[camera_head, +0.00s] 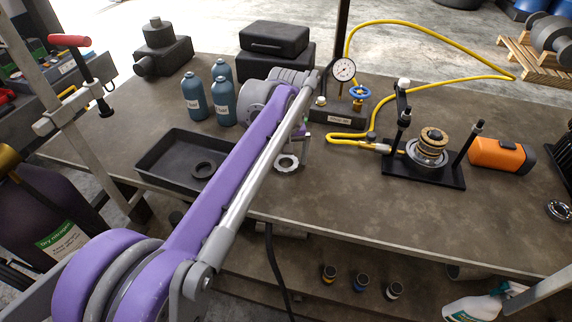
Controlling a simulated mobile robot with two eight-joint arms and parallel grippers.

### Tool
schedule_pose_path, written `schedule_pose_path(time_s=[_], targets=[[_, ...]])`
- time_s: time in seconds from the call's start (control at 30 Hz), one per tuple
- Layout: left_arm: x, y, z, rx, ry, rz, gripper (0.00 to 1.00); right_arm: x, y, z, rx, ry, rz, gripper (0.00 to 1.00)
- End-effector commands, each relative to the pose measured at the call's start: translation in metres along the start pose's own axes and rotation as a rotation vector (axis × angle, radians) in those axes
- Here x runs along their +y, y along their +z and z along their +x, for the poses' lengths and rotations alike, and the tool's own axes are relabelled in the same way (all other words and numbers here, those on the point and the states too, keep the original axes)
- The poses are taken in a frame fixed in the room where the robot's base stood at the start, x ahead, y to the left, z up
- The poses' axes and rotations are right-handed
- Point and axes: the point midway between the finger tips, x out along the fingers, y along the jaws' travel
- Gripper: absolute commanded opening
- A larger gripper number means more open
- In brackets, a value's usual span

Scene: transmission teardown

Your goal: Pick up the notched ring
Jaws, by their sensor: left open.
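A light metal ring (287,164) with an uneven inner edge, which looks like the notched ring, lies flat on the workbench (340,205) near its front edge, right of the black tray. My left gripper (303,139) is just above and behind this ring in the picture, at the end of my purple arm. It is open, with nothing seen between its fingers. My arm hides part of the gripper and the bench. My right gripper is not in view.
A black tray (150,172) holds a dark ring (203,170). Teal bottles (193,97) stand behind it. A dial gauge (344,70) with a yellow hose stands behind my gripper. A black fixture (423,170) holds a gear stack. An orange box (500,154) is at right.

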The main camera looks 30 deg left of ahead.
Motion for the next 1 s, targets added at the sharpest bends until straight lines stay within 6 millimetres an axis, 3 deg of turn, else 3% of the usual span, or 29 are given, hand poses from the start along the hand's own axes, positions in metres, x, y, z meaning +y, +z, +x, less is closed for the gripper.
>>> schedule_pose_path(time_s=[0.23, 0.73, 1.0], targets=[[-0.0001, -0.0001, 0.0011, 0.0, 0.0, 0.0, 0.98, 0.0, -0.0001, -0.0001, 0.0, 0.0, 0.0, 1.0], [-0.0001, -0.0001, 0.0009, 0.0, 0.0, 0.0, 0.08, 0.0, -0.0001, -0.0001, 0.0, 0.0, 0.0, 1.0], [-0.0001, -0.0004, -0.0023, 0.0, 0.0, 0.0, 0.07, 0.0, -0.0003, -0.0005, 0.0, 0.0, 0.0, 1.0]])
